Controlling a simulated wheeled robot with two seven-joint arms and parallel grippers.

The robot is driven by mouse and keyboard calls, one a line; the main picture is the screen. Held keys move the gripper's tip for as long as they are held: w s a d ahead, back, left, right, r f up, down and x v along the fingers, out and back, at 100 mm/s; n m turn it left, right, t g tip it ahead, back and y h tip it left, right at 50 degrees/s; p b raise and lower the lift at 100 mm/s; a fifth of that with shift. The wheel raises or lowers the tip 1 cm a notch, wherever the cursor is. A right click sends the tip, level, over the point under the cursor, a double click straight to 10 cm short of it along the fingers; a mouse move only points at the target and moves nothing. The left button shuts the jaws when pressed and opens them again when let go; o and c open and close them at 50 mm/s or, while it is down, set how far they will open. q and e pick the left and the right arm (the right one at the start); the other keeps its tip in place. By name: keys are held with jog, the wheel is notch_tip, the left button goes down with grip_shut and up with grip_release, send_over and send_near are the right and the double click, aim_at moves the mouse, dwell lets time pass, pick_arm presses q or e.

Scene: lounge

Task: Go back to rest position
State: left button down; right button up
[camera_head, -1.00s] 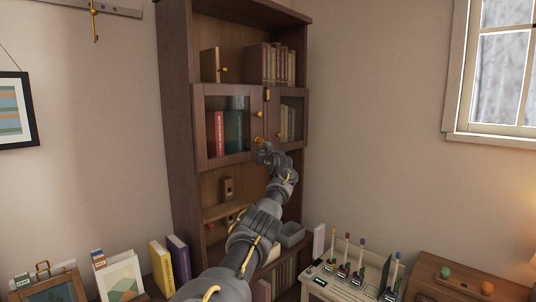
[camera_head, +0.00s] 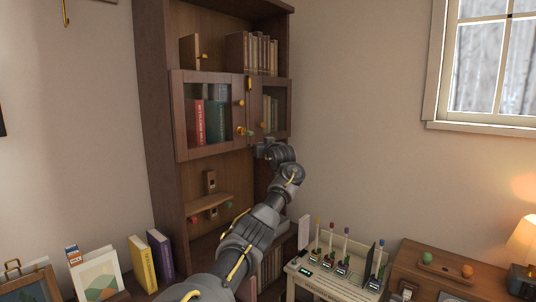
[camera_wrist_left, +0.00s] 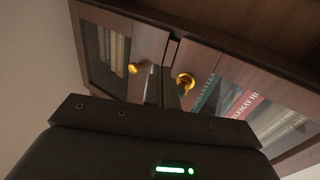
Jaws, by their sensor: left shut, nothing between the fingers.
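My left gripper (camera_head: 258,147) is at the end of the grey arm reaching up to the dark wooden bookcase (camera_head: 152,130). Its fingers are shut and empty, just below the two glass-fronted doors. In the left wrist view the thin fingers (camera_wrist_left: 164,90) point toward the doors, close to the brass knobs. One brass knob (camera_wrist_left: 132,69) and a second one (camera_wrist_left: 185,79) show beside the fingers. I cannot tell whether a finger touches a knob. My right gripper is in neither view.
A white rack (camera_head: 300,268) with several coloured sticks stands at the lower right, beside a wooden cabinet (camera_head: 440,284) and a lit lamp (camera_head: 524,240). Books (camera_head: 142,263) and a picture card (camera_head: 98,278) stand at the lower left. A window (camera_head: 495,65) is at upper right.

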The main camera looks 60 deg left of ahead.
pick_arm(q)
jog(key=d, duration=0.1)
jog(key=w+d, duration=0.1)
jog(key=d, duration=0.1)
jog(key=d+b, duration=0.1)
jog(key=d, duration=0.1)
jog(key=shift+w+d, duration=0.1)
jog(key=shift+w, duration=0.3)
jog(key=shift+f, duration=0.1)
